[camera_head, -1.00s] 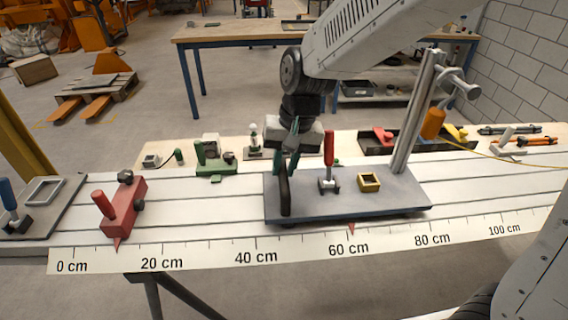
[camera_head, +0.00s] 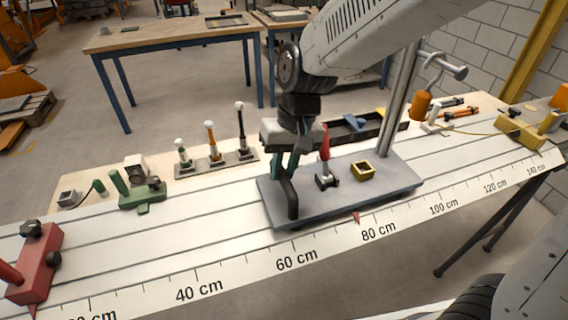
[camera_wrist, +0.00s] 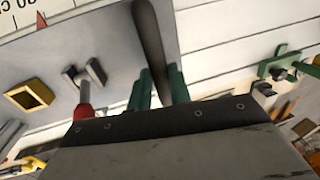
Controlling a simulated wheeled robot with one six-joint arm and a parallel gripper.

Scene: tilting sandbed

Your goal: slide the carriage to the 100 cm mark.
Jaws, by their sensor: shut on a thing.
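The carriage (camera_head: 335,197) is a grey plate on pale rails, with a metal post at its right end. Its small red pointer (camera_head: 356,218) stands just on the 60 cm side of the 80 cm label. The 100 cm label (camera_head: 444,208) is further right on the white scale (camera_head: 240,282). My gripper (camera_head: 283,168) is at the carriage's left end, its green fingers shut on the dark upright handle (camera_head: 290,201). In the wrist view the handle (camera_wrist: 152,40) runs between the fingers (camera_wrist: 160,88).
A red-handled clamp (camera_head: 326,180) and a yellow square frame (camera_head: 363,170) sit on the plate. An orange weight (camera_head: 421,106) hangs by the post. A red stop (camera_head: 36,262) is far left on the rails, a yellow block (camera_head: 522,128) far right. The rails between carriage and yellow block look clear.

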